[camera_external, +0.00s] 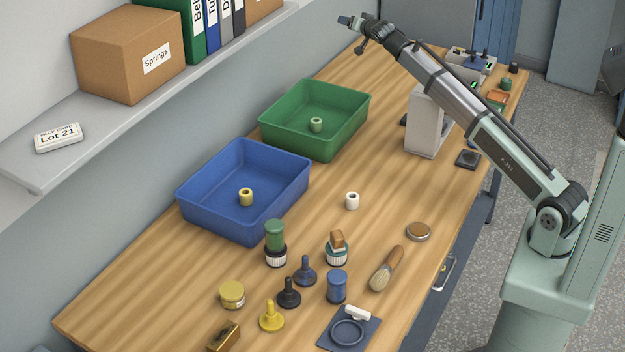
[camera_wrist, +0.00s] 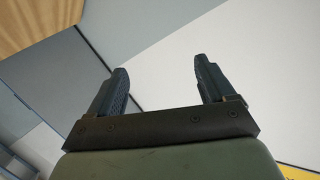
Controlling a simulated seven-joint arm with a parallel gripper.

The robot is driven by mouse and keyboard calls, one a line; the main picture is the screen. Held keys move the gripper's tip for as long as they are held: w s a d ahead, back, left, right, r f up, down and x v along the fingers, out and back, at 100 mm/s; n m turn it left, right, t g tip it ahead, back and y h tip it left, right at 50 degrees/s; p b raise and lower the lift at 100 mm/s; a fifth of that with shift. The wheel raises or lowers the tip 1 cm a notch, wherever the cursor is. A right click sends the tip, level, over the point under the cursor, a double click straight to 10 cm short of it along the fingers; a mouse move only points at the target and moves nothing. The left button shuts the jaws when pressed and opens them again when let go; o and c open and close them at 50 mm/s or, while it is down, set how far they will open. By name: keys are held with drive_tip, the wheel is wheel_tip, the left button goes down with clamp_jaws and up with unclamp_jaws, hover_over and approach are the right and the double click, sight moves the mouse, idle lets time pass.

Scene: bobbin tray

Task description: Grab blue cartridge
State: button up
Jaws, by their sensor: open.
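A blue cartridge (camera_external: 337,287), a short cylinder with wider rims, stands upright near the front of the wooden table. A blue knobbed piece (camera_external: 305,270) stands just left of it. My gripper (camera_external: 350,21) is raised at the top of the external view, far behind and above the cartridge. In the wrist view my gripper (camera_wrist: 160,66) is open, with nothing between its two dark fingers. The cartridge does not show in the wrist view.
Black (camera_external: 289,292) and yellow (camera_external: 271,317) knobbed pieces stand left of the cartridge. A dark blue pad (camera_external: 366,334) lies in front, a brush (camera_external: 387,268) to the right. Blue (camera_external: 190,203) and green (camera_external: 290,146) trays stand farther back.

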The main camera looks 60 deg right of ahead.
drive_tip(key=a+f+n+y, duration=0.3)
drive_tip(key=a, duration=1)
drive_tip(key=a+f+n+y, duration=0.2)
drive_tip(key=a+f+n, duration=0.1)
drive_tip(key=a, duration=0.9)
drive_tip(key=n+g+y, duration=0.9)
drive_tip(key=n+g, duration=0.1)
drive_tip(key=n, duration=0.9)
hover_over(329, 300)
drive_tip(key=s+d, duration=0.3)
drive_tip(key=d, duration=0.4)
wheel_tip(329, 300, down, 11)
drive_tip(key=shift+n, duration=0.3)
drive_tip(key=shift+x, duration=6.95)
drive_tip(key=shift+s+d, duration=0.1)
drive_tip(key=c, duration=1.1)
drive_tip(key=shift+c, duration=0.2)
